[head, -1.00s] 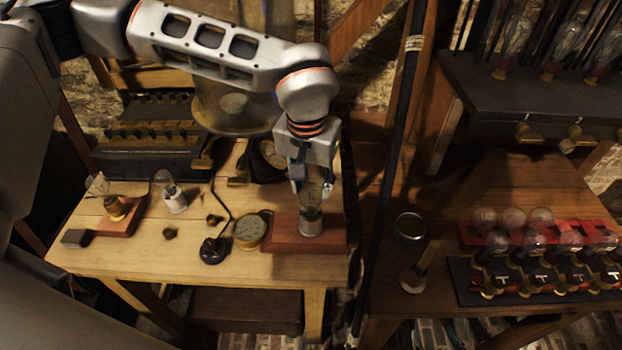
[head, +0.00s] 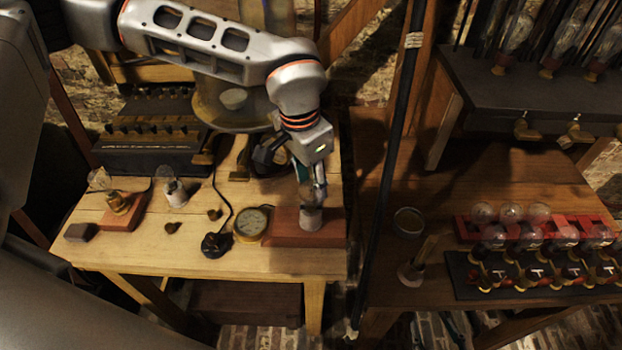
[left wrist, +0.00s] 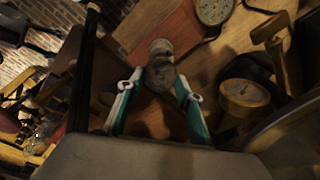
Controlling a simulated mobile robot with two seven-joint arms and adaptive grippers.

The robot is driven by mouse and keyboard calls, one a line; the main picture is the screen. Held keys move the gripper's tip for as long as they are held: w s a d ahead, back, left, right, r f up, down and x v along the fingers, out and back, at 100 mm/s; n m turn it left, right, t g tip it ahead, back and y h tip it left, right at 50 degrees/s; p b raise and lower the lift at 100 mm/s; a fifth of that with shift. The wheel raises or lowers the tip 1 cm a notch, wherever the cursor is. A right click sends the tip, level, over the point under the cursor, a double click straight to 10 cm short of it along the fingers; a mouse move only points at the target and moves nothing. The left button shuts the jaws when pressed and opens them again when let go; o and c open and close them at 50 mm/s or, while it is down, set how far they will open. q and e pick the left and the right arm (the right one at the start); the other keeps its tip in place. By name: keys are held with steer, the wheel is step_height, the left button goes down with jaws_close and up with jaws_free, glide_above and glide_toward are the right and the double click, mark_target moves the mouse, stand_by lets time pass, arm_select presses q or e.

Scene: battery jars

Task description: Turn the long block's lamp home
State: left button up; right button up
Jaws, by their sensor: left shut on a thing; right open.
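The long block (head: 282,238) is a reddish-brown wooden base near the right front of the pale bench. A pale grey socket (head: 311,219) stands upright on it; the socket also shows in the left wrist view (left wrist: 160,48). My left gripper (head: 313,190) points down over the socket and is shut on the lamp. In the left wrist view its teal-and-grey fingers (left wrist: 156,86) sit on both sides of the dark glass bulb (left wrist: 158,77). The fingers partly hide the bulb in the head view. How deep the lamp sits cannot be told. My right gripper is not in view.
A shorter block (head: 124,214) with a lamp, a white socket with a bulb (head: 176,196), a round brass gauge (head: 251,224) and a black key (head: 215,244) share the bench. A dark pole (head: 388,190) rises just right of the bench.

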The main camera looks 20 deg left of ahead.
arm_select(q)
steer(key=shift+m, duration=0.4)
steer(key=o, duration=1.3)
step_height(320, 180, up, 12)
steer(key=s+a, duration=0.1)
steer(key=shift+s+f, duration=0.1)
steer(key=shift+s, duration=0.05)
